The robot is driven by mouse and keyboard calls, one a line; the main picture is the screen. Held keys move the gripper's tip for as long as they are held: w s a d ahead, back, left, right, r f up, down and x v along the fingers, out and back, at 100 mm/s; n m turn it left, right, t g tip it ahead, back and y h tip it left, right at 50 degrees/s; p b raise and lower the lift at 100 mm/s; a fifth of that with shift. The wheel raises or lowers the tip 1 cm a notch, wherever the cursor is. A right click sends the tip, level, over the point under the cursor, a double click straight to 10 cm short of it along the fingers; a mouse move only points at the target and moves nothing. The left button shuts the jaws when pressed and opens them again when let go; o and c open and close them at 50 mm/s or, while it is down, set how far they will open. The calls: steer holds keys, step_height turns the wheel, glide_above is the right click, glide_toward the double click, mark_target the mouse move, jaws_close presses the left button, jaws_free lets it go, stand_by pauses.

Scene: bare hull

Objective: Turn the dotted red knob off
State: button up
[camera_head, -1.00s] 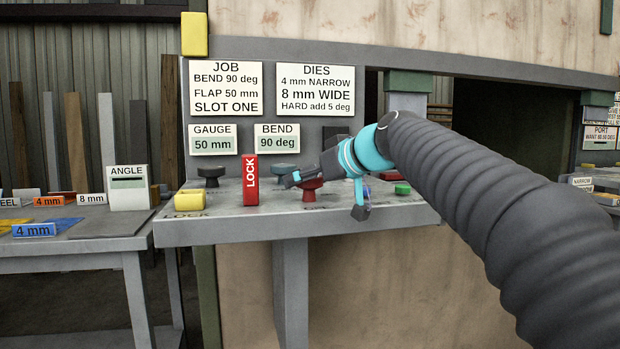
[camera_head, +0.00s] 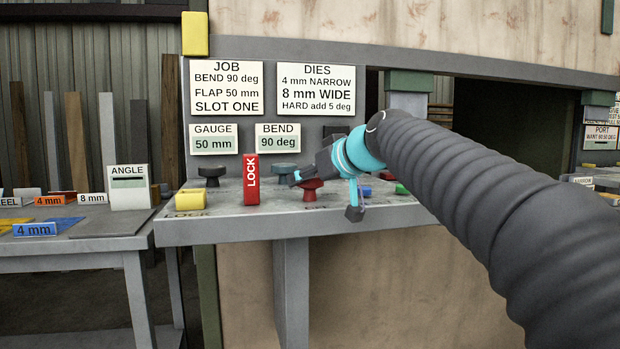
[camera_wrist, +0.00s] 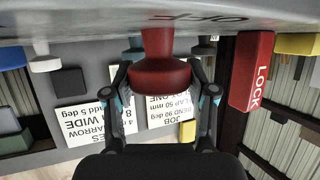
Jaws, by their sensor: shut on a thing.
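The red knob (camera_head: 310,194) stands on a stem on the grey console shelf (camera_head: 340,220), just right of the red LOCK block. In the wrist view, which is upside down, its wide round head (camera_wrist: 160,76) sits between my two fingers, one on each side. The word OFF shows on the shelf beside the stem in the wrist view. I cannot make out dots or a pointer on the knob.
The red LOCK block (camera_head: 251,180) stands close at left, with a yellow block (camera_head: 190,199) beyond it. Dark knobs (camera_head: 212,172) stand behind. A blue piece (camera_head: 365,191) and a green knob (camera_head: 401,189) lie to the right, near my arm. Signs hang on the back panel.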

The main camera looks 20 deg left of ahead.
steer(key=o, duration=1.2)
steer(key=shift+c, duration=0.2)
steer(key=v, duration=1.2)
steer(key=shift+d, duration=0.1)
